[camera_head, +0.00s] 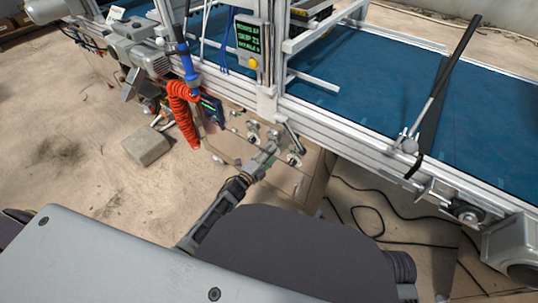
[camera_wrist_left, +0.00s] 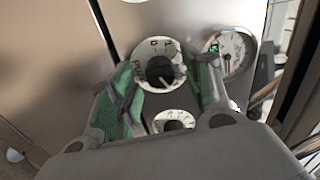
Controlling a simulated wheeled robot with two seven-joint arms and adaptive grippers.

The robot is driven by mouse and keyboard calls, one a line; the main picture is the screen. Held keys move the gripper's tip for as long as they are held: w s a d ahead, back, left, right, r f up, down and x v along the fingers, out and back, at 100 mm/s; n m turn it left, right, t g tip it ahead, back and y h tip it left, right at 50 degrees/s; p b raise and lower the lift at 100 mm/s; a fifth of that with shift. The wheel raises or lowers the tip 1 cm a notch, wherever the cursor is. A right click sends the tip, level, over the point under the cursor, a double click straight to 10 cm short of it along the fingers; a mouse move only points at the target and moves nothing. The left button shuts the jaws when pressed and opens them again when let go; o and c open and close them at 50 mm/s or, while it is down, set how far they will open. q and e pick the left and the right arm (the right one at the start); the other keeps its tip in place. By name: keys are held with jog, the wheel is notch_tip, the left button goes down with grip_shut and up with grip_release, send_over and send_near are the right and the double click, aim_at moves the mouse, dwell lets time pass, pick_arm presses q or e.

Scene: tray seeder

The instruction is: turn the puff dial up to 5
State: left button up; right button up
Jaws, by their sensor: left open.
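In the left wrist view a round white dial face (camera_wrist_left: 139,62) with dark marks and a dark central knob (camera_wrist_left: 160,72) sits on a metal panel. Its lettering is too blurred to read, so I cannot tell whether it is the puff dial or what it is set to. My left gripper (camera_wrist_left: 162,74) is open, its green-padded fingers on either side of this dial; I cannot tell whether they touch the knob. In the head view the left gripper (camera_head: 270,157) is at the front of the control panel (camera_head: 222,145). My right gripper is not in view.
A round gauge (camera_wrist_left: 230,54) is right of the dial, and another white dial (camera_wrist_left: 174,121) is below, partly hidden by my gripper. A red coiled hose (camera_head: 182,117) hangs left of the panel. The blue conveyor belt (camera_head: 365,88) and its metal frame are above.

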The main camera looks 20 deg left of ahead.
pick_arm(q)
jog(key=v, duration=1.2)
dwell(0.6)
